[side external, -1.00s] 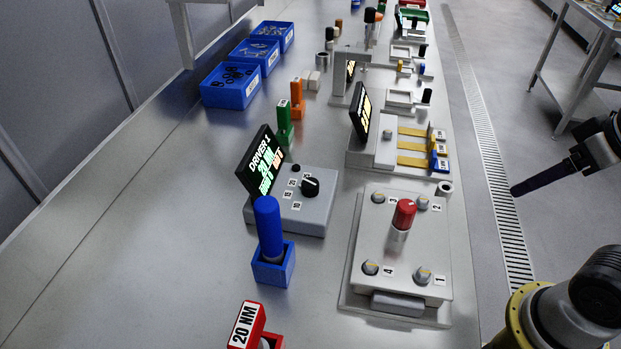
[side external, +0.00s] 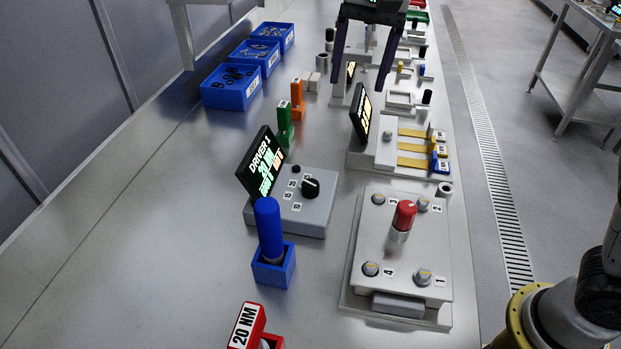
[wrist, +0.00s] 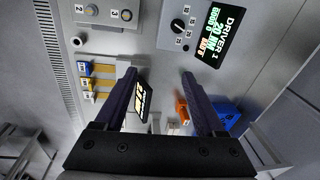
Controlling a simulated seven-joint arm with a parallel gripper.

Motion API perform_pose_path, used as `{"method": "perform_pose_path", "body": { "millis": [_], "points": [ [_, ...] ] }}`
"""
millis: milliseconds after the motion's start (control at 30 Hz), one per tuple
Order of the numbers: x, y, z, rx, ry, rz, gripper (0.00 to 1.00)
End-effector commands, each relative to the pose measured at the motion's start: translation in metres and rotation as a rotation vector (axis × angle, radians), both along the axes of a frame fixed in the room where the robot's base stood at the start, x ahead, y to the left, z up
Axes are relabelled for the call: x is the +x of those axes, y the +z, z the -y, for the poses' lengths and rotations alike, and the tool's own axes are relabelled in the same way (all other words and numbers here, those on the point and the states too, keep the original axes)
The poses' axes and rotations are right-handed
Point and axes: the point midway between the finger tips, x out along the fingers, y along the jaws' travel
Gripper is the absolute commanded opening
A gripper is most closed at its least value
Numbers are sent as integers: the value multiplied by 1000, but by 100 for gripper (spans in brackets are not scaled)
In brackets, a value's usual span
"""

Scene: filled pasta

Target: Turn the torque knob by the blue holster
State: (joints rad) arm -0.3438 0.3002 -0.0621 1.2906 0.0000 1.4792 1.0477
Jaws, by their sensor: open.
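The black torque knob (side external: 310,188) sits on a grey control box (side external: 312,218) with printed number labels around it. A tilted black screen (side external: 262,163) reading "DRIVER 1" stands at the box's left. The blue holster (side external: 273,264) stands just in front of the box and holds an upright blue driver (side external: 268,225). My gripper (side external: 359,85) is open and empty, fingers pointing down, above the bench well beyond the knob. In the wrist view, the knob (wrist: 177,25) lies above and right of the gap between my fingertips (wrist: 158,74), apart from them.
A grey fixture with a red-capped post (side external: 404,214) stands right of the knob box. A second screen (side external: 361,112) and a station with yellow strips (side external: 411,146) stand behind. Green (side external: 284,126) and orange holders (side external: 297,100) and blue bins (side external: 231,86) are at left.

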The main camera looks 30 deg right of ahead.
Motion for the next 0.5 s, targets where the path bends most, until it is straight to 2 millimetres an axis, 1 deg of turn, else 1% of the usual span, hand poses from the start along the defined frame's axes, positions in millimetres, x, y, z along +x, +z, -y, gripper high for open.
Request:
{"method": "perform_pose_path", "body": {
  "millis": [33, 100, 200, 300, 400, 500],
  "points": [
    [12, -15, -17, -9, 23, -25, 72],
    [22, -32, -35, -18, 51, -49, 72],
    [29, -55, -54, -34, 82, -82, 72],
    [29, -73, -64, -48, 102, -115, 72],
    [27, -82, -70, -54, 116, -126, 72],
    [27, -89, -70, -54, 117, -126, 72]
  ]
}}
